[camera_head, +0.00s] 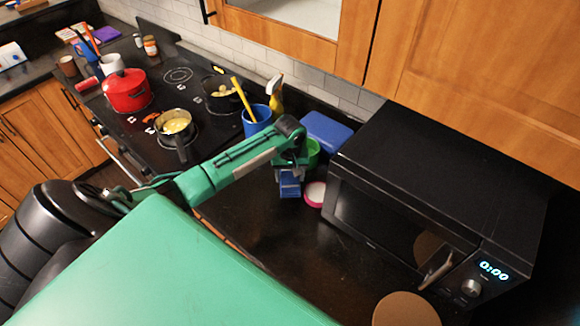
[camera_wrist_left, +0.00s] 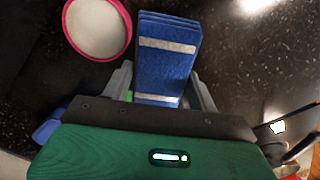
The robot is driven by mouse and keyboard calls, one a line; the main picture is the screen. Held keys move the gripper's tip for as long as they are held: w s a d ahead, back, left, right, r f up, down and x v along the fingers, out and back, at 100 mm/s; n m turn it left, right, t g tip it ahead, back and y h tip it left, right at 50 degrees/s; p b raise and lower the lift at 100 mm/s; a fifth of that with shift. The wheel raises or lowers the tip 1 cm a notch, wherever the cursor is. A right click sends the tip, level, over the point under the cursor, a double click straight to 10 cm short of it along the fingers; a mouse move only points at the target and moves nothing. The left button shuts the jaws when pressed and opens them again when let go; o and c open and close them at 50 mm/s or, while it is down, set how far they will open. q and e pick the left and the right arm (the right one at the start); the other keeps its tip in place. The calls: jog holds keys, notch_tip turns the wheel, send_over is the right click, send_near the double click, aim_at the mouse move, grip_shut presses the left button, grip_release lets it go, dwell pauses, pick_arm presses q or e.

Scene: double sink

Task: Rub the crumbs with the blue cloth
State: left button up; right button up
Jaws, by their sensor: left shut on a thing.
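My left gripper (camera_head: 289,168) is over the dark counter, between the stove and the microwave. It is shut on the blue cloth (camera_head: 289,187), a folded block with pale bands. In the left wrist view the cloth (camera_wrist_left: 167,60) sits between the two fingers of the left gripper (camera_wrist_left: 162,92) and sticks out beyond them. I cannot tell whether the cloth touches the counter. I cannot make out crumbs for sure; the counter has fine pale specks that may be its own pattern. My right gripper is not in view.
A pink-rimmed round dish (camera_head: 315,194) is close beside the cloth. A black microwave (camera_head: 440,170) stands to the right. A blue box (camera_head: 326,131), a green container (camera_head: 313,153) and a blue cup (camera_head: 257,121) stand behind. A red pot (camera_head: 126,92) and pans are on the stove.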

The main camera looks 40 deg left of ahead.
pick_arm(q)
jog(key=shift+r, duration=1.55)
